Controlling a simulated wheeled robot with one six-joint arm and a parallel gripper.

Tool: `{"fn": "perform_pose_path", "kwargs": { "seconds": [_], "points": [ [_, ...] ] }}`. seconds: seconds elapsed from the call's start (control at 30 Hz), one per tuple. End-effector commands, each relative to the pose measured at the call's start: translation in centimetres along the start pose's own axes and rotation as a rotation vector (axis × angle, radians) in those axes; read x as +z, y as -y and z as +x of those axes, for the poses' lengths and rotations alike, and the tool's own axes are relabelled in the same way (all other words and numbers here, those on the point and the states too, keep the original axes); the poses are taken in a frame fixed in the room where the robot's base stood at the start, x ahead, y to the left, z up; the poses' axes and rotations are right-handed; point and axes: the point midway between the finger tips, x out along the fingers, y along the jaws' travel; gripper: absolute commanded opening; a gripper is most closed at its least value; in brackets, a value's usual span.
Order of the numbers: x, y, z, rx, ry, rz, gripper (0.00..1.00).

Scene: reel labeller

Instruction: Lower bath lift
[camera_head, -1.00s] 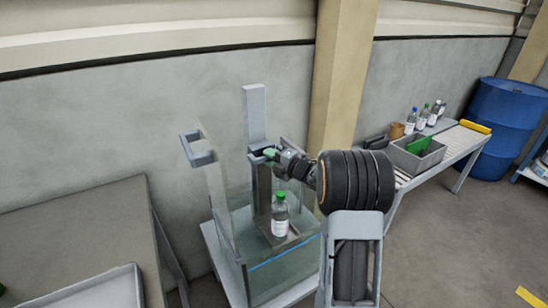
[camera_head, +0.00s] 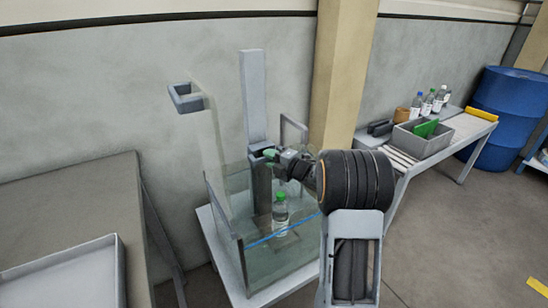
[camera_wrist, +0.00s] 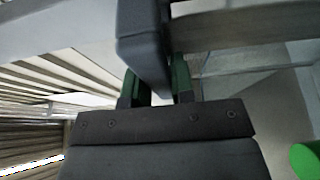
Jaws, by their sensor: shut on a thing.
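The bath is a clear glass tank (camera_head: 225,235) with a blue line (camera_head: 270,237) around it. The lift's upright grey post (camera_head: 253,95) rises at its back. My gripper (camera_head: 270,155) is at the lift's carriage on the post. In the wrist view, my gripper (camera_wrist: 158,85) has its green-padded fingers shut on a grey lift handle (camera_wrist: 143,35). A clear bottle (camera_head: 280,212) with a green cap and white label stands upright inside the tank, its lower part near the blue line. Its cap also shows in the wrist view (camera_wrist: 305,160). The lift platform is hard to make out through the glass.
A grey bracket (camera_head: 186,98) stands up at the tank's left. A bench with a white tray (camera_head: 65,275) is at the left. At the right, a bench carries a grey crate (camera_head: 422,140) and several bottles. A blue drum (camera_head: 500,115) stands behind.

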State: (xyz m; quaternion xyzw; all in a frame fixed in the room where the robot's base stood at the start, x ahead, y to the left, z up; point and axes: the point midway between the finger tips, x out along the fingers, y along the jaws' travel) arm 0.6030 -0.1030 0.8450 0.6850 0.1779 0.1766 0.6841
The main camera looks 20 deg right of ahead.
Motion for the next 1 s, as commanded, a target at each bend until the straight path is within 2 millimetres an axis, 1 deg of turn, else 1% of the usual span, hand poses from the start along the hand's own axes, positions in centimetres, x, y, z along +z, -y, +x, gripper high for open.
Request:
{"fn": "perform_pose_path", "kwargs": {
  "seconds": [0.03, 0.1, 0.13, 0.37, 0.6, 0.73, 0.87, 0.9, 1.0],
  "points": [
    [-0.5, 0.0, 0.2, 0.001, -0.014, 0.004, 0.0],
    [-0.5, 0.0, 0.2, 0.001, -0.014, 0.004, 0.0],
    [-0.5, 0.0, 0.2, 0.001, -0.014, 0.004, 0.26],
    [0.0, -0.1, -0.1, 0.002, -0.002, 0.002, 0.48],
    [0.1, -0.1, -0.1, 0.002, 0.002, 0.001, 0.49],
    [0.2, -0.9, -0.1, 0.003, 0.002, -0.002, 0.49],
    [0.2, -3.0, -0.1, 0.005, 0.001, -0.004, 0.49],
    [0.2, -3.9, -0.1, 0.006, 0.001, -0.004, 0.49],
    [-0.9, -5.8, -1.5, 0.007, 0.002, -0.005, 0.49]
  ]
}}
